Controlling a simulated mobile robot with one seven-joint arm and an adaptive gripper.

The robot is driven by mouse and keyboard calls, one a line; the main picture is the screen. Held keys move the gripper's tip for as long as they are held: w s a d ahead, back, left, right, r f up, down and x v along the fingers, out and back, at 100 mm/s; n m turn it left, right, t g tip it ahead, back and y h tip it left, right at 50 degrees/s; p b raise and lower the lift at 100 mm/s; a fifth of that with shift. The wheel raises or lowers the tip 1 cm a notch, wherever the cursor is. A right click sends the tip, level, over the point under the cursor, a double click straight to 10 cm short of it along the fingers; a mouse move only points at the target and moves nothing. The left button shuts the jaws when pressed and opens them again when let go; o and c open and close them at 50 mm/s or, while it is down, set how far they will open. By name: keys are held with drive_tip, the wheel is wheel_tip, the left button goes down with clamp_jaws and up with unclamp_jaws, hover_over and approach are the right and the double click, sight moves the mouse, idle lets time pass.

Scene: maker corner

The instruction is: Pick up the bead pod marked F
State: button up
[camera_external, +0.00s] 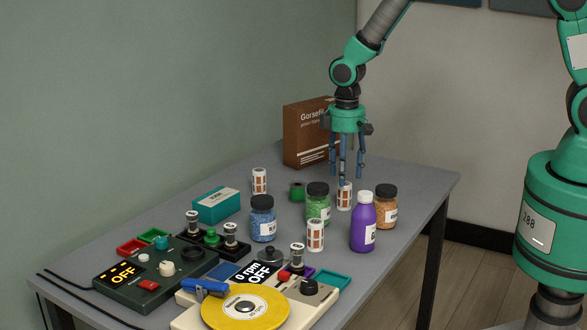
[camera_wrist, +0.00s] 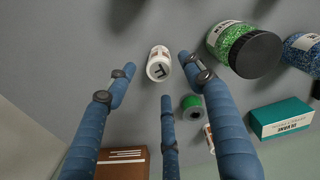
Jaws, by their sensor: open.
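A white bead pod with orange-brown windows (camera_external: 344,196) stands upright on the table under my gripper (camera_external: 347,176). In the wrist view, this pod (camera_wrist: 158,65) shows a dark letter on its top that looks like an F. My gripper is open there too (camera_wrist: 158,78), its three blue fingers spread around and short of the pod. I cannot tell whether any finger touches it. Two similar pods stand apart, one at the back left (camera_external: 259,181) and one nearer the front (camera_external: 315,236); their top marks are not readable.
Close by stand a green bead jar (camera_external: 318,204), an orange bead jar (camera_external: 385,208), a purple bottle (camera_external: 363,226) and a green spool (camera_external: 297,191). A blue bead jar (camera_external: 263,220), teal box (camera_external: 216,206) and brown box (camera_external: 303,138) stand farther off. Devices (camera_external: 150,275) fill the front.

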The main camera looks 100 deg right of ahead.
sight(345, 196)
drive_tip(key=shift+f, duration=1.2)
drive_tip(key=shift+f, duration=0.1)
drive_tip(key=shift+f+b, duration=0.75)
drive_tip(key=shift+f, duration=1.8)
drive_tip(key=c, duration=1.3)
